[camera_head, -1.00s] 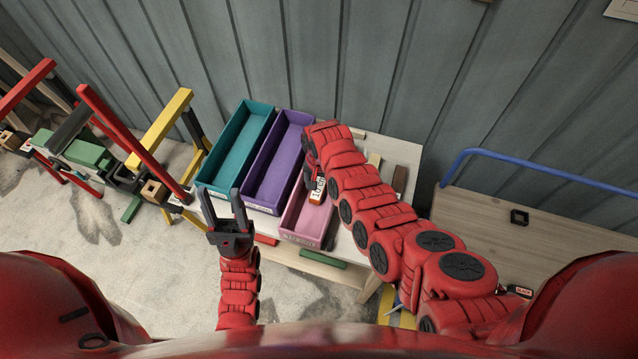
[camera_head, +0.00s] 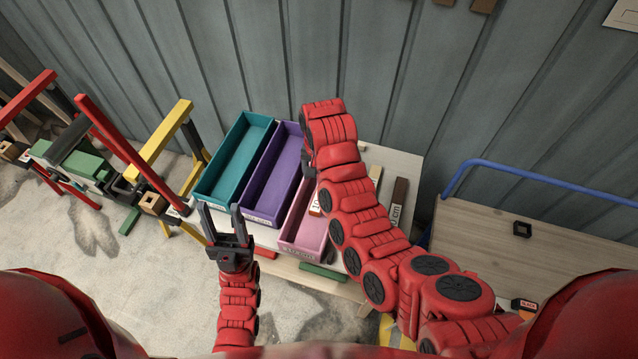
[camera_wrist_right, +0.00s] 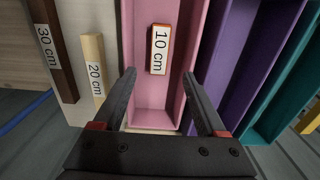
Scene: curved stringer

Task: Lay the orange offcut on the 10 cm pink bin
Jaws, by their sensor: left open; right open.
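The pink bin (camera_head: 307,234) stands on the table at the right of the bin row, partly covered by my right arm in the head view. The orange offcut (camera_wrist_right: 159,50) shows a white "10 cm" label with orange edges. It lies inside the pink bin, lengthwise, in the right wrist view, and a bit of it shows in the head view (camera_head: 315,206). My right gripper (camera_wrist_right: 158,75) is open and empty above the bin, apart from the offcut; my arm hides it in the head view.
A purple bin (camera_head: 273,178) and a teal bin (camera_head: 233,160) stand left of the pink bin. A dark "30 cm" piece (camera_head: 398,203) and a pale "20 cm" piece (camera_wrist_right: 94,65) lie on the table's other side. A blue-railed cart (camera_head: 500,235) stands right.

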